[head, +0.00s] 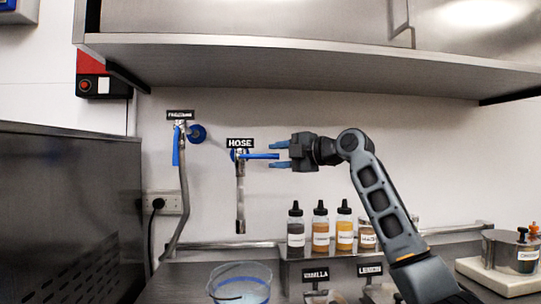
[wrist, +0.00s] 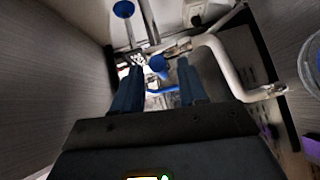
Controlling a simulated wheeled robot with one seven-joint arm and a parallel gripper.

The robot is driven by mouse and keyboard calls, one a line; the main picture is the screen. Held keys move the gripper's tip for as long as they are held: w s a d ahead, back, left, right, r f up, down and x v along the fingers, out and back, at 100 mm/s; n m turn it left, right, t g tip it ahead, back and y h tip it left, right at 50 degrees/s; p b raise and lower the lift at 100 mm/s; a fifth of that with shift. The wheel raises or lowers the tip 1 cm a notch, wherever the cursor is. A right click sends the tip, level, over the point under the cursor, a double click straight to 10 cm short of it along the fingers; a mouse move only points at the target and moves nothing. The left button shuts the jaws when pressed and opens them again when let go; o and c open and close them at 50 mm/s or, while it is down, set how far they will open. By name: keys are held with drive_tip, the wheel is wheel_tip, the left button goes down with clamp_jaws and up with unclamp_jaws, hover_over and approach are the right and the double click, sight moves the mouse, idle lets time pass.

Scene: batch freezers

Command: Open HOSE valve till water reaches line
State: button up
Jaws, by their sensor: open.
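The HOSE valve (head: 240,154) is on the back wall below its HOSE label (head: 240,143). Its blue lever (head: 258,156) points right, roughly level. My gripper (head: 271,156) is open, with its blue fingers above and below the lever's right end in the head view; contact cannot be told. In the wrist view, blue lever parts (wrist: 163,90) show between the fingers. The HOSE pipe (head: 240,200) hangs down, and no stream shows at its outlet. A clear bucket (head: 240,268) stands below, with bluish water low in it; a fill line is not clear.
A second valve with a blue lever (head: 176,146) and a long pipe is to the left. Several sauce bottles (head: 320,230) stand at right on a ledge, above labelled tubs. A steel shelf (head: 300,50) overhangs the wall. A dark metal cabinet (head: 70,210) borders the left.

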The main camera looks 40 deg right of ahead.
sight(273, 156)
drive_tip(key=shift+x, duration=1.5)
drive_tip(key=shift+a, duration=0.1)
clamp_jaws()
